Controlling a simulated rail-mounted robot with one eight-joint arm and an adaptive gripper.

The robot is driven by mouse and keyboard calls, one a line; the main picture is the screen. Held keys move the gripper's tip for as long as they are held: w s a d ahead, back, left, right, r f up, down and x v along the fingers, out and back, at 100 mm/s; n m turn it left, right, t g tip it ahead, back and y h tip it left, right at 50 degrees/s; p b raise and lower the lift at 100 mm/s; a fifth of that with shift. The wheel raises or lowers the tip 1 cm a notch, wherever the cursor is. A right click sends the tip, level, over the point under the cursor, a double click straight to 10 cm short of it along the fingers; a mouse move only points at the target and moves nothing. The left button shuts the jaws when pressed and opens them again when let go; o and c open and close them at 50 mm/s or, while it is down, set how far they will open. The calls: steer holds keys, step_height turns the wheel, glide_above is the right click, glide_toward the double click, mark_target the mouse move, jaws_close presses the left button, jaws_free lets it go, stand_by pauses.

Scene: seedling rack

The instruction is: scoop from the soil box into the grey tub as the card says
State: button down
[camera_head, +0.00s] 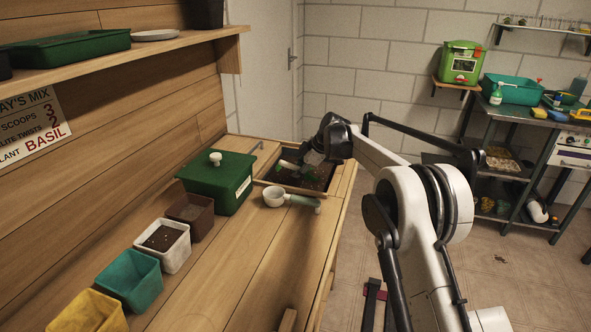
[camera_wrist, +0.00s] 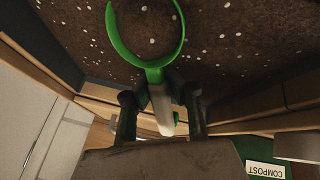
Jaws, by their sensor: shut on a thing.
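The soil box (camera_head: 301,191) stands at the far end of the bench, with dark soil in it. In the wrist view, soil with white specks (camera_wrist: 230,38) fills the top. My gripper (camera_wrist: 161,108) is shut on the handle of a green ring-shaped scoop (camera_wrist: 151,67), whose ring is over the soil. Whether the scoop holds soil or touches it, I cannot tell. In the head view my gripper is at the soil box, partly hidden by my arm. The pale grey tub (camera_head: 176,259) stands mid-bench with some soil in it. The card (camera_head: 30,122) shows "scoops 3", "twists 2" and "basil".
A green lidded box (camera_head: 214,190), labelled compost in the wrist view (camera_wrist: 265,170), stands near the soil box. A white scoop (camera_head: 274,196) lies on the bench before the soil box. Brown (camera_head: 201,227), teal (camera_head: 146,291) and yellow (camera_head: 104,321) tubs line the bench.

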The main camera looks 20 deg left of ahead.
steer(key=shift+t+h, duration=0.4)
steer(key=shift+h, duration=0.3)
steer(key=shift+s+a+r+n+t+h+p, duration=0.15)
steer(key=shift+s+a+r+t+h+p, duration=0.25)
steer(key=shift+r+p, duration=0.9)
steer(key=shift+s+a+r+n+t+h+p, duration=0.2)
steer(key=shift+a+r+h+p, duration=0.4)
steer(key=shift+r, duration=1.4)
steer(key=shift+s+a+r+n+t+h+p, duration=0.3)
steer(key=shift+r+h+p, duration=0.5)
steer(key=shift+r, duration=0.85)
steer(key=shift+w, duration=0.1)
